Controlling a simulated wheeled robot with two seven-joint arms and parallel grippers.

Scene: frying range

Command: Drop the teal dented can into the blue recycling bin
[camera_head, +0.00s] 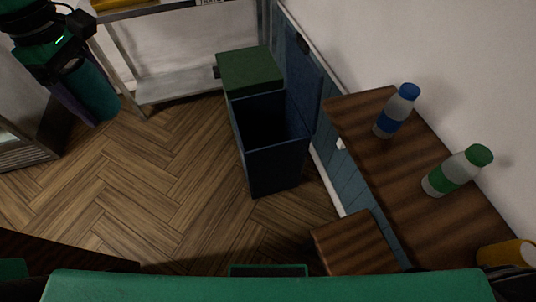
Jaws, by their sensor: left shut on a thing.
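The teal can (95,93) is in the upper left of the head view, held well above the floor and tilted. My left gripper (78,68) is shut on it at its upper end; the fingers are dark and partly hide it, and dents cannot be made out. The blue recycling bin (276,172) stands on the floor near the middle, open at the top with a dark inside. The can is apart from the bin, far to its left. My right gripper is not in view.
A green-topped bin (250,72) stands directly behind the blue one. A grey metal shelf (180,85) is at the back. A wooden counter (400,180) at the right bears a blue-capped bottle (396,112) and a green-capped bottle (457,171). The wood floor (160,180) left of the bin is clear.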

